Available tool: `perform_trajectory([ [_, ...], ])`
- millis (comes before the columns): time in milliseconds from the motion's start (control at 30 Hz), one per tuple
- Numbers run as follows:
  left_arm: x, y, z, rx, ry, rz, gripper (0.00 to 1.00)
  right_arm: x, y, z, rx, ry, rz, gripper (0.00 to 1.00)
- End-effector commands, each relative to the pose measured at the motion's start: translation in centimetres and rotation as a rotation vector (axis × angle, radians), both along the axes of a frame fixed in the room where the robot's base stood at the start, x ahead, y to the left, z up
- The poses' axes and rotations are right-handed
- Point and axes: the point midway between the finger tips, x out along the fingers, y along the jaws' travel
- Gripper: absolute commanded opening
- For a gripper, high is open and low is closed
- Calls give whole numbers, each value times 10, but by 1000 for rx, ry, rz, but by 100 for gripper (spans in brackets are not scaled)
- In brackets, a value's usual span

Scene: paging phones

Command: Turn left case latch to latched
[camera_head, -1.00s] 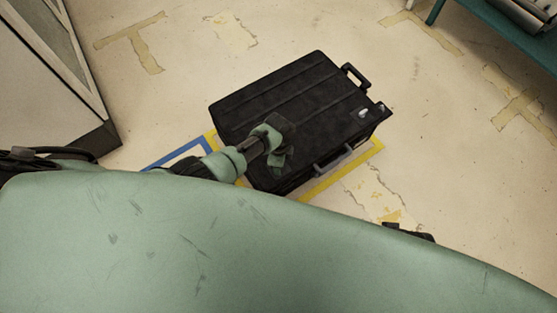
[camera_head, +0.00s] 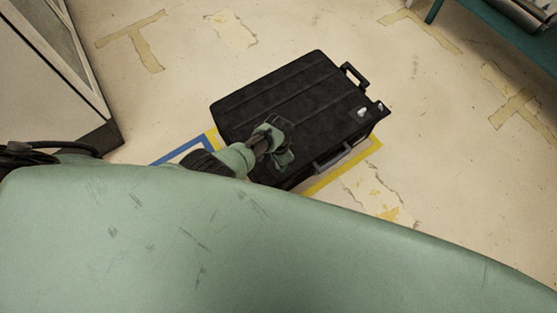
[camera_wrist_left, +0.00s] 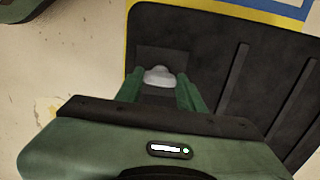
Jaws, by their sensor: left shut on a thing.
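The black case (camera_head: 290,95) lies on the floor below me, ribbed lid up. My left gripper (camera_head: 280,158) is over its near-left corner in the head view and hides the left latch there. In the left wrist view the left latch (camera_wrist_left: 158,76) is a small pale grey knob on a dark square recess. The green fingers of my left gripper (camera_wrist_left: 161,88) stand on either side of it and are shut on it. The latch's exact angle is hard to read. A second pale latch (camera_head: 362,112) shows at the case's right end. My right gripper is out of view.
A teal bench (camera_head: 480,20) stands top right, a cabinet (camera_head: 50,80) at left.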

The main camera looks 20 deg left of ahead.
Motion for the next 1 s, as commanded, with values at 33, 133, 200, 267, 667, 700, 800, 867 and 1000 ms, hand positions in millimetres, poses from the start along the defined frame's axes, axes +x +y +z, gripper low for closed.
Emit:
perform_trajectory([
  [33, 0, -1, 0, -1, 0, 13, 0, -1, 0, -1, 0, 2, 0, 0],
  [133, 0, -1, 0, -1, 0, 32, 0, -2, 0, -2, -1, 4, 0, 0],
  [200, 0, 0, 0, -1, -1, 41, 0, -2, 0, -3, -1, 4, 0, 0],
  [267, 0, 0, 0, -1, -1, 45, 0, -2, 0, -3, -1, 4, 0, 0],
  [667, 0, 0, 0, -1, 0, 49, 46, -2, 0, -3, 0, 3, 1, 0],
  [700, 0, 0, 0, -1, 0, 49, 58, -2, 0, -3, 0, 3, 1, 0],
  [800, 0, 0, 0, -1, -1, 48, 60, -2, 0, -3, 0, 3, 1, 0],
  [867, 0, 0, 0, -1, -1, 48, 60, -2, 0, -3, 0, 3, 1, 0],
  [1000, 0, 0, 0, 0, 0, 47, 60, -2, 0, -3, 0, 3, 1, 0],
])
